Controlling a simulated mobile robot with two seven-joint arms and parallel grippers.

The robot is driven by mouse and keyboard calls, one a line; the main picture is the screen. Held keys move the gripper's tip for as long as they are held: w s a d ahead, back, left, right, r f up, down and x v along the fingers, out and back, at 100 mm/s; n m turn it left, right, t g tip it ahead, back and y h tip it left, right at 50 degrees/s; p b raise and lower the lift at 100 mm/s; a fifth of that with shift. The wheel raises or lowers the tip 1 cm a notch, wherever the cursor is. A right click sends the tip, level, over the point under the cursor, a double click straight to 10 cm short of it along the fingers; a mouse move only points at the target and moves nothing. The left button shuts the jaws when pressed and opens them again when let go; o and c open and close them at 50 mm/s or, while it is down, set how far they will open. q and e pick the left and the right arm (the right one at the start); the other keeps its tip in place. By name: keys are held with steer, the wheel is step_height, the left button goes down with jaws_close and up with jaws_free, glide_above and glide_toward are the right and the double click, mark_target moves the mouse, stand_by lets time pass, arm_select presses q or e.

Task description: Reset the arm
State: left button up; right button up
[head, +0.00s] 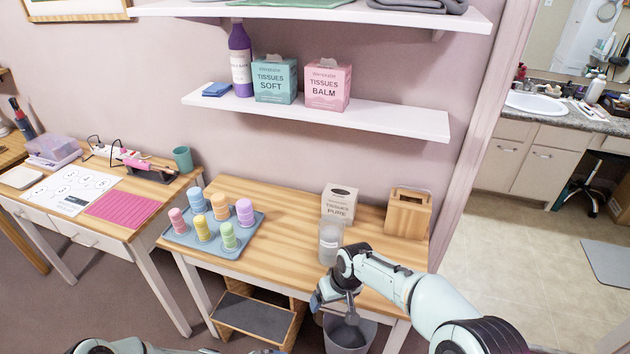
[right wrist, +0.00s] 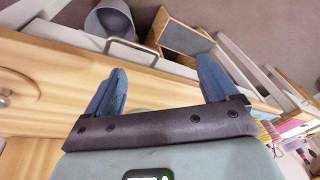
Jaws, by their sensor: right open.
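My right arm reaches in from the lower right in the head view. Its gripper (head: 333,300) hangs over the front edge of the wooden table (head: 285,205), above a grey bin (head: 350,335). In the right wrist view the two blue fingers of this gripper (right wrist: 162,92) are spread apart with nothing between them. The table edge and the bin (right wrist: 108,20) show beyond the fingers. Part of my left arm (head: 125,346) shows at the bottom edge of the head view; its gripper cannot be made out.
A shelf (head: 385,118) hangs above. The table's middle is clear.

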steer(key=s+d+f+m+g+y+p, duration=0.1)
steer(key=s+d+f+m, duration=0.15)
steer(key=s+f, duration=0.55)
steer(key=s+d+f+m+g+p, duration=0.1)
steer(key=s+d+f, duration=0.3)
steer(key=f, duration=0.6)
arm_select(q)
steer(key=s+a+f+m+g+y+p, duration=0.1)
steer(key=s+a+f+m+y, duration=0.1)
steer(key=s+m, duration=0.4)
steer(key=s+a+f+m+y+p, duration=0.1)
steer(key=s+f+m+y, duration=0.3)
steer(key=s, duration=1)
steer(key=a+m+y, duration=0.1)
steer(key=m, duration=0.2)
steer(key=shift+a+m+g+y, duration=0.15)
steer(key=shift+m+g+y, duration=0.15)
steer(key=shift+g, duration=0.1)
arm_select(e)
steer(key=s+f+m, duration=0.2)
steer(key=s, duration=0.8)
steer(key=s+d+f+m, duration=0.1)
steer(key=s+f+m, duration=0.1)
steer(key=s, duration=0.9)
steer(key=shift+s+d+g, duration=0.3)
